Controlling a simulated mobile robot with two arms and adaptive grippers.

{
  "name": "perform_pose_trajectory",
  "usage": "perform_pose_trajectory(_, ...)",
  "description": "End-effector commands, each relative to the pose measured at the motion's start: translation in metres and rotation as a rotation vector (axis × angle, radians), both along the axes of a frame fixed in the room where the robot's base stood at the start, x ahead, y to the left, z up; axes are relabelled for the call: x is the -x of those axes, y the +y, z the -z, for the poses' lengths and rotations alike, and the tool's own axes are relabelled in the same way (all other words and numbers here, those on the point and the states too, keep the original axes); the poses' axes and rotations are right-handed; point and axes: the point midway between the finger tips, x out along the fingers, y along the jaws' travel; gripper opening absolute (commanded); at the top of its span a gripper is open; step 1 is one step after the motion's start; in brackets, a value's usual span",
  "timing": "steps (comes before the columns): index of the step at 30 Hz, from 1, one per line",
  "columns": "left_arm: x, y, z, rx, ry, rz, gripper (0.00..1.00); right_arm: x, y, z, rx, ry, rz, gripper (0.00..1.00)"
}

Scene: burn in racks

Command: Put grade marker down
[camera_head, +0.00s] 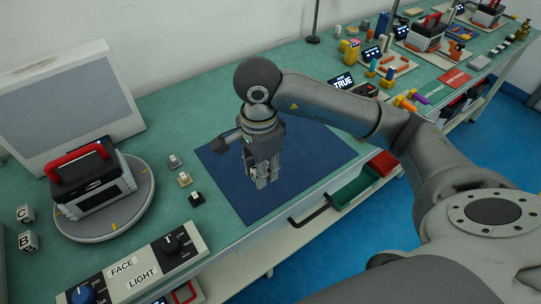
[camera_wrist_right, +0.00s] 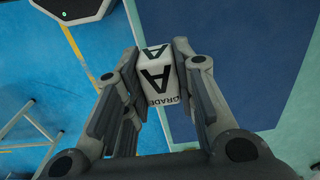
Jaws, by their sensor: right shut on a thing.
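The grade marker (camera_wrist_right: 157,76) is a white block with a black A and the word GRADE. In the right wrist view it sits between the fingers of my right gripper (camera_wrist_right: 161,62), which is shut on it. In the head view my right gripper (camera_head: 261,180) points down over the dark blue mat (camera_head: 318,152) on the green bench; the marker is mostly hidden by the fingers there. I cannot tell whether it touches the mat. Two similar blocks, marked C (camera_head: 25,214) and B (camera_head: 28,240), stand at the far left. My left gripper is not in view.
A round turntable (camera_head: 135,205) bears a black and white case (camera_head: 92,185) with a red handle. Small switch-like blocks (camera_head: 185,179) stand left of the mat. A FACE/LIGHT control panel (camera_head: 140,272) lies at the front. Green and red bins (camera_head: 355,188) hang at the bench edge.

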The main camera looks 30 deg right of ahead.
Motion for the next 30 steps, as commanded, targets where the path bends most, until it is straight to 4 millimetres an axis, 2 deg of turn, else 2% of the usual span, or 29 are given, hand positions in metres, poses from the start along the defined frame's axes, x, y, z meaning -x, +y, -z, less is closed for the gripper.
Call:
perform_pose_trajectory(9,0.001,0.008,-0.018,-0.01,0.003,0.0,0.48,-0.056,-0.039,0.028,-0.001,0.003,0.004,0.06)
perform_pose_trajectory(15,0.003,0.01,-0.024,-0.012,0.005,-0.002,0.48,-0.08,-0.054,0.065,-0.001,0.004,0.001,0.06)
perform_pose_trajectory(26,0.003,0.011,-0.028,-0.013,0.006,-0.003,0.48,-0.098,-0.066,0.091,-0.001,0.002,-0.001,0.06)
perform_pose_trajectory(30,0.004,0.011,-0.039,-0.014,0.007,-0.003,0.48,-0.096,-0.065,0.109,-0.002,0.004,-0.002,0.06)
